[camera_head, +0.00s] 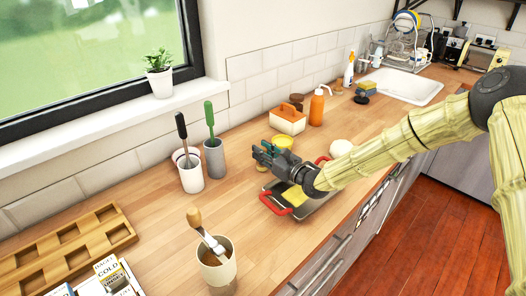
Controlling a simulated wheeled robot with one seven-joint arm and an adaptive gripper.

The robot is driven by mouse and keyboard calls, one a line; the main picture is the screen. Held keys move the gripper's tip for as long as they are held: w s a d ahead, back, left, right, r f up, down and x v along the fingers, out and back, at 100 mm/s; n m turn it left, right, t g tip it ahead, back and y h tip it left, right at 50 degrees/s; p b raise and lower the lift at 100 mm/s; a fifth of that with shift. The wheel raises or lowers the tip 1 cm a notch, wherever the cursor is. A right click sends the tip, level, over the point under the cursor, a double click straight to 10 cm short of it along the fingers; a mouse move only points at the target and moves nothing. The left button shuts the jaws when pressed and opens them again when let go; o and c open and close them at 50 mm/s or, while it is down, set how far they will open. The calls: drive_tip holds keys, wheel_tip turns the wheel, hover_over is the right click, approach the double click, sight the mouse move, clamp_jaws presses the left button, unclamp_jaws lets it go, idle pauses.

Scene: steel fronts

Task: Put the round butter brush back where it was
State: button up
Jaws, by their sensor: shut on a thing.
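My gripper (264,156) is over the counter, above the dark tray with red handles (275,209) and in front of a yellow bowl (283,142). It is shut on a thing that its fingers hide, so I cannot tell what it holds. A brush-like tool with a wooden handle (194,217) and a metal collar leans in a beige cup (231,269) at the front; its lower end is hidden. A black-handled tool (181,127) stands in a white cup (191,178), and a green-handled tool (210,119) in a grey cup (215,161). I cannot tell which is the round butter brush.
A yellow piece (295,196) lies on the tray. A wooden compartment rack (70,250) and packets (110,275) are at the left. An orange bottle (316,108), a white-and-orange box (288,122) and the sink (402,86) are behind. Counter between the cups and tray is clear.

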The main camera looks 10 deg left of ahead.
drive_tip(key=o, duration=1)
drive_tip(key=shift+f, duration=0.1)
drive_tip(key=shift+r, duration=0.2)
drive_tip(key=shift+s+d+f, duration=0.15)
drive_tip(key=shift+d, duration=0.1)
drive_tip(key=b+v, duration=0.2)
drive_tip(key=v, duration=0.9)
drive_tip(key=shift+s+d+b, duration=0.15)
drive_tip(key=shift+b, duration=0.15)
